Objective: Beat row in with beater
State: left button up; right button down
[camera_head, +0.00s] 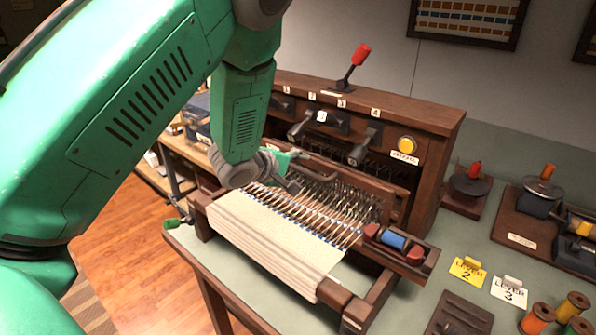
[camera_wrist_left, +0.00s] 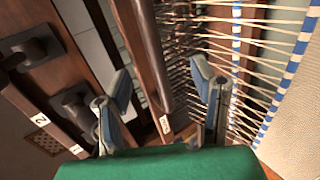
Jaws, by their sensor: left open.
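My left gripper (camera_head: 290,174) is over the loom, at the near left part of the beater (camera_head: 350,176), a dark wooden bar across the warp. In the left wrist view my left gripper (camera_wrist_left: 161,84) is open. Its two grey-blue fingers lie on either side of the beater (camera_wrist_left: 149,55), and I cannot tell whether either touches it. The pale warp threads (camera_head: 305,210) with blue marks run from the heddles to the cream cloth (camera_head: 265,245) at the front. My right gripper is not in view.
Behind the beater stands the loom's wooden upright with numbered levers; one lever with a red knob (camera_head: 361,54) stands up. A shuttle with blue thread (camera_head: 393,240) rests in a tray at the right. Lever cards, yellow (camera_head: 467,271) and white (camera_head: 509,292), and spools lie farther right.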

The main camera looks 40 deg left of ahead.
pick_arm(q)
jog(key=shift+s, duration=0.1)
jog(key=shift+s+r+p, duration=0.4)
jog(key=shift+s+p, duration=0.05)
jog(key=shift+p, duration=0.05)
jog(key=p+v, duration=0.3)
jog(key=v, duration=0.3)
jog(key=shift+s+p, duration=0.35)
jog(key=shift+p, duration=0.05)
jog(key=shift+a, duration=0.1)
dwell(1.0)
